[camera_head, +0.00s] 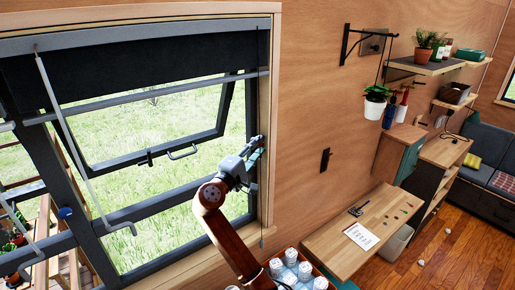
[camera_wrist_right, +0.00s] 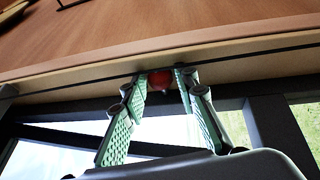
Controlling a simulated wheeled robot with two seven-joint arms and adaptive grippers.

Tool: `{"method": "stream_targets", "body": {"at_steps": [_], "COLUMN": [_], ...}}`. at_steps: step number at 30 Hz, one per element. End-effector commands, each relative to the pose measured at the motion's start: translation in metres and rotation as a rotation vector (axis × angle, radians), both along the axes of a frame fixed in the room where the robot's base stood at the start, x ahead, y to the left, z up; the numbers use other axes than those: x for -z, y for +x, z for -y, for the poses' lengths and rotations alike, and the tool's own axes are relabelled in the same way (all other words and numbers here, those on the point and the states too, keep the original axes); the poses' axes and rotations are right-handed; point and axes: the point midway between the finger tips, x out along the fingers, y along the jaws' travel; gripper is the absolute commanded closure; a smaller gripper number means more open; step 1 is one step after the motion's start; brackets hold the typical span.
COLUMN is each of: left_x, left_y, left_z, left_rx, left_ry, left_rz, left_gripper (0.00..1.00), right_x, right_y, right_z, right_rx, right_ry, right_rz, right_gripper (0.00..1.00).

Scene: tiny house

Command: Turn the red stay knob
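The red knob (camera_wrist_right: 160,80) shows in the right wrist view at the window frame, under the wooden edge. My right gripper (camera_wrist_right: 161,88) has its two green padded fingers on either side of the knob, with the fingertips close to it. The fingers are apart, and I cannot tell whether either touches the knob. In the head view my right gripper (camera_head: 257,148) is at the right side of the window frame (camera_head: 250,100), where it hides the knob. My left gripper is not in view.
The window sash (camera_head: 160,150) is tilted open, with a long grey stay rod (camera_head: 75,140) at the left. A blue knob (camera_head: 65,212) sits on the lower left frame. At the right are a wooden desk (camera_head: 335,245), a hanging plant (camera_head: 375,103) and shelves.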

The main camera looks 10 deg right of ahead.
Motion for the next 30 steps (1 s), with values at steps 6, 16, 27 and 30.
{"method": "stream_targets", "body": {"at_steps": [6,16,27,30], "left_x": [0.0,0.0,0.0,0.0], "left_y": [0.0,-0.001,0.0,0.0], "left_z": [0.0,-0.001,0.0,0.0], "left_rx": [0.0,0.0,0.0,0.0], "left_ry": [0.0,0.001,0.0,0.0], "left_rz": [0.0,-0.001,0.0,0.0], "left_gripper": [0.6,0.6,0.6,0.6], "right_x": [0.0,0.002,0.012,0.015], "right_y": [0.0,-0.006,-0.056,-0.068], "right_z": [0.0,-0.006,-0.057,-0.068], "right_rx": [0.0,0.0,-0.003,-0.002], "right_ry": [0.0,0.001,0.001,0.002], "right_rz": [0.0,-0.001,-0.001,-0.001], "right_gripper": [0.6,0.6,0.6,0.6]}}
